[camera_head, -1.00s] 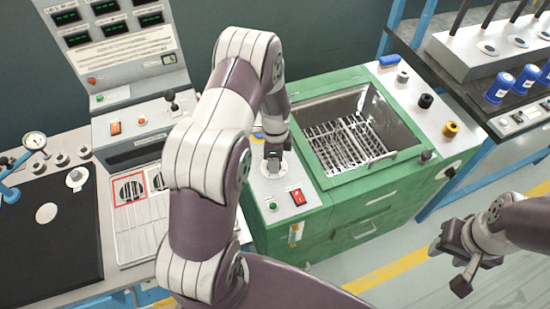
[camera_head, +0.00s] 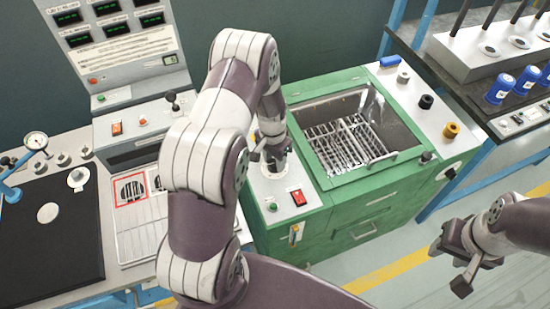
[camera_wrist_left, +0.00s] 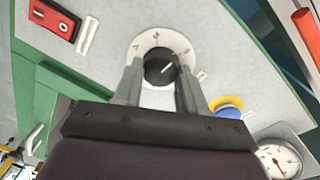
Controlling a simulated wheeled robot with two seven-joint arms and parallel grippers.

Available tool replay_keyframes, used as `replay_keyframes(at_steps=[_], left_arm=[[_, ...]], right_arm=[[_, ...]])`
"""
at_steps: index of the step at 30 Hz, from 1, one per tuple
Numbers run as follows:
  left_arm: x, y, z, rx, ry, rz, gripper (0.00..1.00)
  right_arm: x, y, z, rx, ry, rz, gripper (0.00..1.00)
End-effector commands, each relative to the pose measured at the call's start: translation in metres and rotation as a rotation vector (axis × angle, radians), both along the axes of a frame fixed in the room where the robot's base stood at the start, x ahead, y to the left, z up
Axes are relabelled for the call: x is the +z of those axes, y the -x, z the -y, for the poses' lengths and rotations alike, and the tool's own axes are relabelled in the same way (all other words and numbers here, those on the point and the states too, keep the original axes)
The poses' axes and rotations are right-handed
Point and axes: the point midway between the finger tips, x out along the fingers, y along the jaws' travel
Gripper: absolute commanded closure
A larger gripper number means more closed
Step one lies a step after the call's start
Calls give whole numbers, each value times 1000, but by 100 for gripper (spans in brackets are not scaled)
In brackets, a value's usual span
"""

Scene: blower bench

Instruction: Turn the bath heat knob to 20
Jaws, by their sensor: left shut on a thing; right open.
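The bath heat knob (camera_wrist_left: 160,68) is a black round knob with a white pointer line, on a white dial (camera_wrist_left: 148,46) with printed marks. In the left wrist view the pointer slants toward the upper right of the picture; the dial numbers are too small to read. My left gripper (camera_wrist_left: 158,80) is shut on the knob, with one finger on each side. In the head view my left gripper (camera_head: 271,160) is at the dial on the left panel of the green bath (camera_head: 345,205), and it hides the knob. My right gripper (camera_head: 455,265) is open and empty over the floor at right.
A yellow-and-blue knob (camera_wrist_left: 228,106) and a gauge (camera_wrist_left: 280,160) are close by. The open basket tank (camera_head: 350,135) lies to the right.

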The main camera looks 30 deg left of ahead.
Motion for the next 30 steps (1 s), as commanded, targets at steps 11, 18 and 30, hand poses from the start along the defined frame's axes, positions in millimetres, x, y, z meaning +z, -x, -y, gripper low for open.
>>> replay_keyframes(at_steps=[11,18,30], left_arm=[[2,0,-1,354,-1,3,90],[2,0,-1,569,0,4,90],[2,0,-2,821,-1,4,90]], right_arm=[[6,0,0,0,0,0,57],[11,0,0,0,0,0,57],[18,0,0,0,0,0,57]])
